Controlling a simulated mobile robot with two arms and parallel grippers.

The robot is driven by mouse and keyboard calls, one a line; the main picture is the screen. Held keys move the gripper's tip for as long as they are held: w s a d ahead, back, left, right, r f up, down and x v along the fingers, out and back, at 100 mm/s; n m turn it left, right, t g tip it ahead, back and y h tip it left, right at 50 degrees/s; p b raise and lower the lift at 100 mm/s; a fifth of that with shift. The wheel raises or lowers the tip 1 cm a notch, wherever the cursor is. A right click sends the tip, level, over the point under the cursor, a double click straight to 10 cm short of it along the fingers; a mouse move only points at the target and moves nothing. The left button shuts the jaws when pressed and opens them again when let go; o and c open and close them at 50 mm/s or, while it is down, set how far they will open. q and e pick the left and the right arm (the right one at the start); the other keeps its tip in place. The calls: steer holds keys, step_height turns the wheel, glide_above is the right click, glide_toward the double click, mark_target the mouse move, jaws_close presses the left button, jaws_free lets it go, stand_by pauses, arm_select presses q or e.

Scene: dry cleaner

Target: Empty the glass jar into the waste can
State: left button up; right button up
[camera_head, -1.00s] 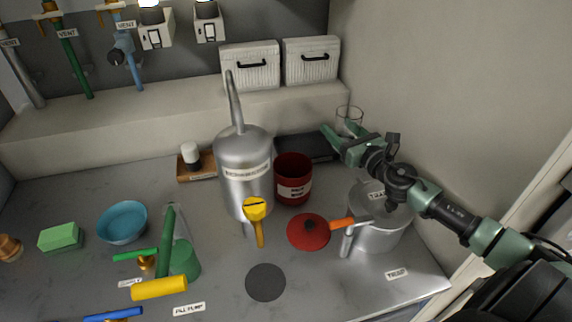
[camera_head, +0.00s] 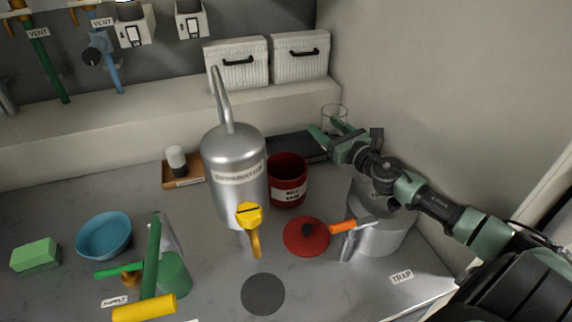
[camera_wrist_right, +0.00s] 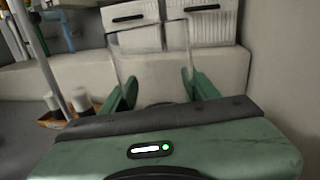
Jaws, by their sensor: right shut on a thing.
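The clear glass jar (camera_head: 334,113) is in my right gripper (camera_head: 328,133), upright behind the red can at the back right. In the right wrist view the jar (camera_wrist_right: 150,42) stands between the two green fingers, which are shut on it. I cannot make out any contents. The red can (camera_head: 287,190), open at the top with a white label too small to read, looks like the waste can. It stands on the counter to the left of and nearer than the jar. My left gripper is out of view.
A silver tank (camera_head: 232,155) with a tall pipe stands just left of the red can. A red lid (camera_head: 306,237) lies in front. A grey pot (camera_head: 385,232) stands below my right arm. The wall (camera_head: 430,90) is close on the right.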

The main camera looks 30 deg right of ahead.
steer(key=shift+w+a+f+n+g+p, duration=0.1)
steer(key=shift+a+f+n+g+p, duration=0.15)
steer(key=shift+n+p, duration=0.65)
steer(key=shift+w+a+f+n+g+p, duration=0.1)
steer(key=shift+a+n+p, duration=0.2)
steer(key=shift+n+p, duration=0.55)
steer(key=shift+w+a+f+n+g+h+p, duration=0.1)
steer(key=shift+a+f+n+g+h+p, duration=0.3)
steer(key=shift+n+p, duration=1.95)
steer(key=shift+w+a+f+n+g+h+p, duration=0.2)
steer(key=shift+a+n+h+p, duration=0.7)
steer(key=shift+p, duration=2.6)
steer(key=shift+a+f+n+g+h+p, duration=0.15)
steer(key=shift+n+g+p, duration=0.3)
steer(key=shift+n+p, duration=2)
steer(key=shift+m+p, duration=0.35)
steer(key=shift+p, duration=0.15)
steer(key=shift+a+f+n+h+p, duration=0.15)
steer(key=shift+f+n+h+p, duration=0.2)
steer(key=shift+n+p, duration=0.65)
steer(key=shift+r, duration=0.1)
